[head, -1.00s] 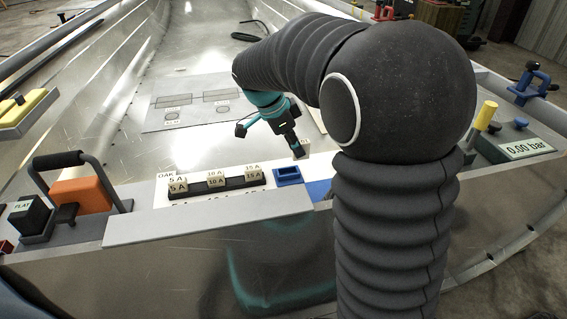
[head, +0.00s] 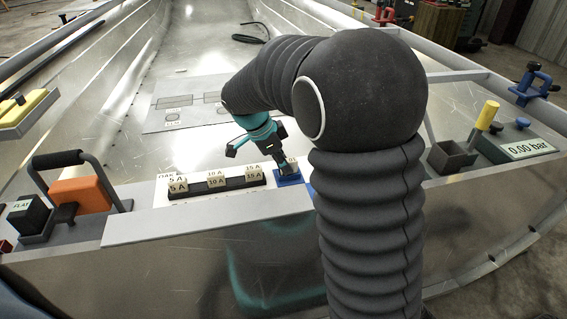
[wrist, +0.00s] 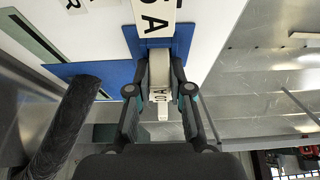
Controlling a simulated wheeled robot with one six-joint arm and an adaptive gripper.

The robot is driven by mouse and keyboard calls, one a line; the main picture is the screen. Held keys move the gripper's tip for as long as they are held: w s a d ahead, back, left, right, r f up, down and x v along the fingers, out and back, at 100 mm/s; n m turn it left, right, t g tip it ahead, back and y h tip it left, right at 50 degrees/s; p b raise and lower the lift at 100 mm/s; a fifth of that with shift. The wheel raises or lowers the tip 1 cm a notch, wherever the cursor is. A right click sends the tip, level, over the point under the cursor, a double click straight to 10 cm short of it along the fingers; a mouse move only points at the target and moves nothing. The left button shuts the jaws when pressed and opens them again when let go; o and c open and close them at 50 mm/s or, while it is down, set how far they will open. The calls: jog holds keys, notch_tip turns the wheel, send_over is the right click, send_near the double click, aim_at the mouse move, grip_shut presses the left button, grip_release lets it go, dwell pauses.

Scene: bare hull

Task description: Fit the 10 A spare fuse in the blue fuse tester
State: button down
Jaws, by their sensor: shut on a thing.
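My gripper (head: 287,168) is shut on a cream fuse, which shows between the fingers in the wrist view (wrist: 159,72); its marking is partly covered and seems to read 10 A. The gripper is at the small blue fuse tester (head: 290,182), with the fuse right over or at its top. The fingers hide the contact, so I cannot tell whether the fuse is inside the socket or just above it.
An orange block (head: 82,193) under a dark handle stands left of the rack. A grey open box (head: 452,157) and a gauge reading 0.00 bar (head: 528,148) are at right. A marked grey sheet (head: 185,108) lies behind on the bare hull.

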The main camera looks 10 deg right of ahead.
jog(key=shift+f+b, duration=0.35)
jog(key=shift+f, duration=0.1)
jog(key=shift+s+f, duration=0.15)
jog(key=shift+f, duration=0.1)
jog(key=c, duration=1.1)
grip_release()
jog(key=shift+f, duration=0.2)
jog(key=shift+o, duration=0.2)
jog(key=shift+a+r, duration=0.15)
jog(key=shift+r, duration=0.3)
jog(key=p+v, duration=0.2)
jog(key=v, duration=1)
jog(key=shift+r, duration=0.45)
